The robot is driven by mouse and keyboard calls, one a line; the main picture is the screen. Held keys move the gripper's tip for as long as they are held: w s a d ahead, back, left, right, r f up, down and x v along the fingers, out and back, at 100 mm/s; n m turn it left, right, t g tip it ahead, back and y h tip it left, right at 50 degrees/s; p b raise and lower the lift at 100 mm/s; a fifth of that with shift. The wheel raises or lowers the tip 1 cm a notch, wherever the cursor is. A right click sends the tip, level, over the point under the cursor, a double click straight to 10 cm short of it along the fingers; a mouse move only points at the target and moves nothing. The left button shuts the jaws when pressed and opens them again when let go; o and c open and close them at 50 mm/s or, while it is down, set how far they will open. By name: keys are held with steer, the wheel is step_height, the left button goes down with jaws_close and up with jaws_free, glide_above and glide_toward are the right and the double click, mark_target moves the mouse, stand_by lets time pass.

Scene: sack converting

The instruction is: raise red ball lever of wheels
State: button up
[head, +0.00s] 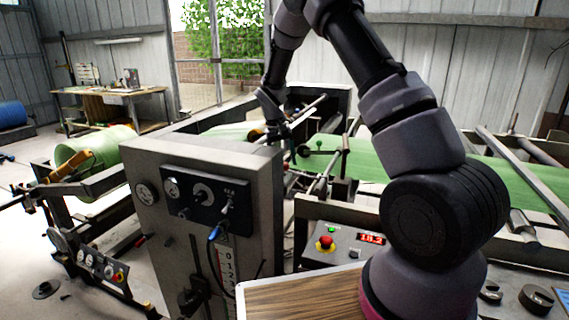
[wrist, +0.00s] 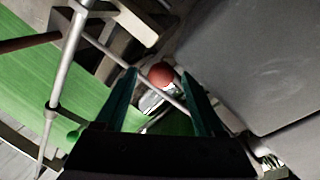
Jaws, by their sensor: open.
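The red ball (wrist: 160,75) of the lever shows in the wrist view, between the tips of my gripper (wrist: 160,71). The gripper's two dark green fingers stand apart, one on each side of the ball, with a gap on both sides. A shiny metal part (wrist: 151,101) shows just below the ball; whether it is the lever's stem I cannot tell. In the head view my gripper (head: 284,132) is small and dark, behind the grey cabinet's top edge. The red ball cannot be made out there, and I cannot identify the wheels.
The grey control cabinet (head: 165,165) stands close to the gripper; a grey surface (wrist: 245,60) fills the wrist view's right side. A metal rod (wrist: 68,60) and a green ball knob (wrist: 73,135) lie left. Green sheet (head: 375,165) runs through the machine.

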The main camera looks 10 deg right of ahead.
step_height(320, 180, up, 10)
steer(key=a, duration=0.2)
steer(key=shift+c, duration=0.3)
